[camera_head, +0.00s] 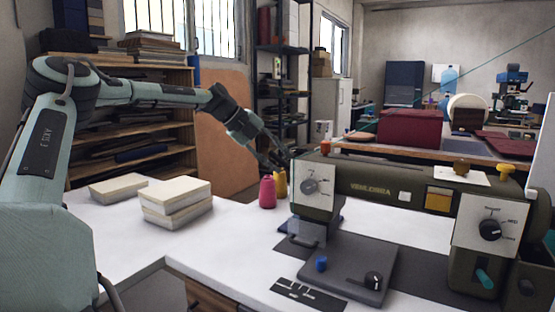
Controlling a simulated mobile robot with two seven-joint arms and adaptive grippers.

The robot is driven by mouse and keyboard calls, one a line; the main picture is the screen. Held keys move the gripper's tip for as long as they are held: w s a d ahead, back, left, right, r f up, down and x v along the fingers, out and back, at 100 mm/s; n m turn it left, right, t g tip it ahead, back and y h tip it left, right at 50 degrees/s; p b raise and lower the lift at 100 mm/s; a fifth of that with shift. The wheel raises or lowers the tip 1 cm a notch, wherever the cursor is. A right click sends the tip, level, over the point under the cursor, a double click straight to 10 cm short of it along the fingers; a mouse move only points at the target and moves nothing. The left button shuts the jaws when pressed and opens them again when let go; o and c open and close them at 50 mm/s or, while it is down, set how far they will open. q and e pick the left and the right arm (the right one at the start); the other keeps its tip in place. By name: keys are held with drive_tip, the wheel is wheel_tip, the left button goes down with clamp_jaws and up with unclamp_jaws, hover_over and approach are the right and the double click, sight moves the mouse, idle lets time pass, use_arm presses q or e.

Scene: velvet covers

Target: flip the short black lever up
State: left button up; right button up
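An olive-green machine (370,188) stands on the white table at the right. Black knobs sit on its pale left dial plate (325,187) and pale right dial plate (510,221). A short black knob or lever (374,281) with a pale mark stands on the dark base plate (340,262), beside a blue knob (321,263). I cannot tell for sure which part is the short black lever. My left gripper (277,161) hangs in the air near the machine's upper left end, apart from the black controls. Its fingers are too small and dark to read. My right gripper is out of view.
Cream book blocks (177,197) lie on the white table (235,248) at the left. A pink spool (267,192) and a yellow spool (280,182) stand behind the machine's left end. A teal handle (484,278) juts from the machine's lower right. The table's front middle is clear.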

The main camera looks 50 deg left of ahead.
use_arm(q)
drive_tip(key=v, duration=1.2)
idle(0.6)
